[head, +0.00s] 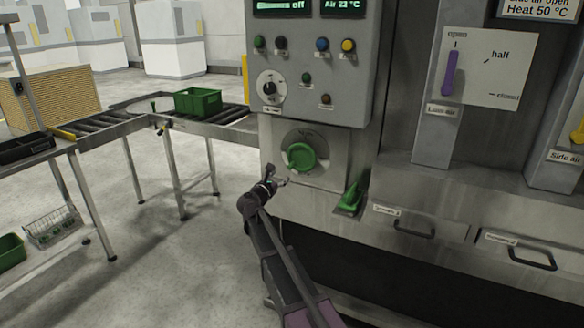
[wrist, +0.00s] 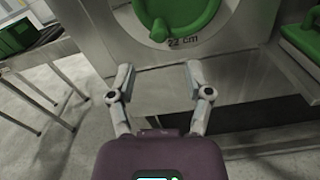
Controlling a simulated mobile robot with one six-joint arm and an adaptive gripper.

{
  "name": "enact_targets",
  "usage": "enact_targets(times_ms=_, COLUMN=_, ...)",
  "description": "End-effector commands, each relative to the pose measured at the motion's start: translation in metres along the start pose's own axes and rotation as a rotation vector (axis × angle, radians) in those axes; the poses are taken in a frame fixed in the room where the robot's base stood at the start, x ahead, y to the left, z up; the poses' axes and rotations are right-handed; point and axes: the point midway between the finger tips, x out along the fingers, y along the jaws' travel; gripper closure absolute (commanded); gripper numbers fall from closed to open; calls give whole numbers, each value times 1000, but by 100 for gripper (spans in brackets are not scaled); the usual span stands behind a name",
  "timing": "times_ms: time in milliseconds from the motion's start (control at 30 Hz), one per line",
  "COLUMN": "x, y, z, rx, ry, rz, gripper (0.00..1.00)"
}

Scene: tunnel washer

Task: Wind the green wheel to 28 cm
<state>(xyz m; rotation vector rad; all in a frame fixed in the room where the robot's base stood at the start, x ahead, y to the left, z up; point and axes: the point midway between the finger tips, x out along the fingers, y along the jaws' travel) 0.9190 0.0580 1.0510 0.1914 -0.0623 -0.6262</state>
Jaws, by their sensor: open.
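The green wheel (head: 301,157) sits on a round dial plate on the steel front of the machine, below the button panel. In the wrist view the wheel (wrist: 176,14) is at the top, cut off by the frame edge, with a small green knob at its lower left. A label below it reads what looks like "22 cm" (wrist: 184,42). My gripper (head: 282,182) is just below and left of the wheel in the head view. In the wrist view my gripper (wrist: 160,82) has its two fingers wide apart, with nothing between them, below the wheel and apart from it.
A green lever (head: 352,194) sticks out right of the wheel. The button panel (head: 312,65) is above. Drawers with dark handles (head: 414,229) are at right. A roller conveyor (head: 110,122) with a green crate (head: 198,101) stands at left. The floor between is clear.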

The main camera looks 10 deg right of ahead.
Motion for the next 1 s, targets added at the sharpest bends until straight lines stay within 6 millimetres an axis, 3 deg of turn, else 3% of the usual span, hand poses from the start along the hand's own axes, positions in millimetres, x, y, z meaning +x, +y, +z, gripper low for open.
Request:
enact_targets(times_ms=100, x=22, y=1, z=0, rx=0, ry=0, rz=-1, gripper=35)
enact_targets(times_ms=500, x=78, y=1, z=0, rx=0, ry=0, rz=-1, gripper=35)
enact_targets(times_ms=700, x=91, y=1, z=0, rx=0, ry=1, rz=1, gripper=35)
enact_targets(times_ms=1000, x=94, y=1, z=0, rx=0, ry=1, rz=1, gripper=35)
